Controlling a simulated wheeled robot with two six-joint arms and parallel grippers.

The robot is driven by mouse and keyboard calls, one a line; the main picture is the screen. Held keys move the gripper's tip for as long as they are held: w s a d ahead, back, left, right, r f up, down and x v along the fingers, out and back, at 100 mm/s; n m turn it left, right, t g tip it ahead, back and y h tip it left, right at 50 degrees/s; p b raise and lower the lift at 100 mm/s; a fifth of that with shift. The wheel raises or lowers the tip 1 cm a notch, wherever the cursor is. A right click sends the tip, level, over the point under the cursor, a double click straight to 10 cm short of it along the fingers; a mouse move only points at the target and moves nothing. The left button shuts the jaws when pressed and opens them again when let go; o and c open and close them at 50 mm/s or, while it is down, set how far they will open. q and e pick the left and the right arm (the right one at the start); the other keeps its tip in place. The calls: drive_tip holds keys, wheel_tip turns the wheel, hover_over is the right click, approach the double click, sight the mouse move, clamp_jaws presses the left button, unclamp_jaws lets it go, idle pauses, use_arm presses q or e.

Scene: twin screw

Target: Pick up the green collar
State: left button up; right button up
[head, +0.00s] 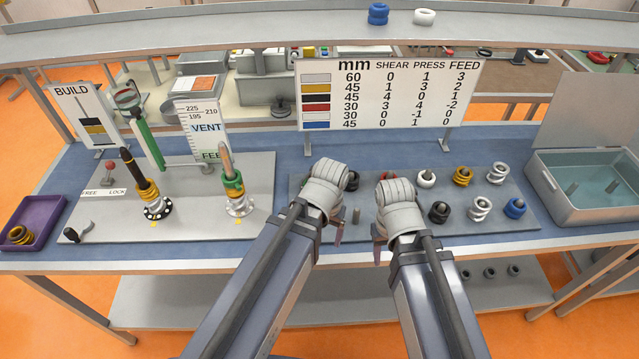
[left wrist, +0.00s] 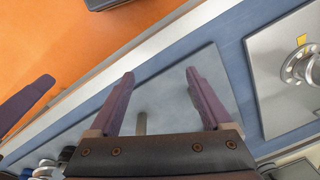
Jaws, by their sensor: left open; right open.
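A green collar (head: 233,182) sits around the right-hand upright spindle on the grey machine plate, above a gold band and a pale flanged base (head: 240,208). My left gripper (head: 337,230) is to the right of that spindle, over the left part of the grey collar board, mostly hidden behind its own wrist. In the left wrist view its two purple fingers (left wrist: 158,78) are spread with nothing between them; a flanged base (left wrist: 300,66) shows at the right edge. My right gripper (head: 379,247) is beside it to the right, apart from the green collar, its fingers largely hidden by its wrist.
Another spindle (head: 144,178) with gold and black collars stands left of the green one. A purple tray (head: 54,211) holds gold collars. The collar board (head: 470,225) carries several collars on the right. A grey bin (head: 585,208) stands far right. A sign (head: 388,95) stands behind.

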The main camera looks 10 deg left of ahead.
sight(310, 176)
use_arm(q)
drive_tip(key=shift+o, duration=1.1)
drive_tip(key=w+a+n, duration=0.1)
drive_tip(key=w+a, duration=0.1)
drive_tip(key=a, duration=0.1)
drive_tip(key=w+a+n+t, duration=0.1)
drive_tip(key=w+a, duration=0.2)
drive_tip(key=shift+w+a+r+h, duration=0.1)
drive_tip(key=shift+w+r+h, duration=0.1)
drive_tip(key=shift+w+h, duration=0.1)
drive_tip(key=w+t, duration=0.1)
drive_tip(key=w, duration=0.3)
drive_tip(key=w+a+t+b, duration=0.1)
drive_tip(key=w, duration=0.4)
drive_tip(key=w+a+f+t+b, duration=0.1)
drive_tip(key=w, duration=0.3)
drive_tip(key=shift+w+a+t, duration=0.1)
drive_tip(key=shift+w+t, duration=0.05)
drive_tip(key=shift+t, duration=0.15)
drive_tip(key=b+x, duration=0.5)
drive_tip(key=shift+a+f, duration=0.15)
drive_tip(key=shift+a, duration=0.1)
drive_tip(key=shift+c, duration=0.2)
clamp_jaws()
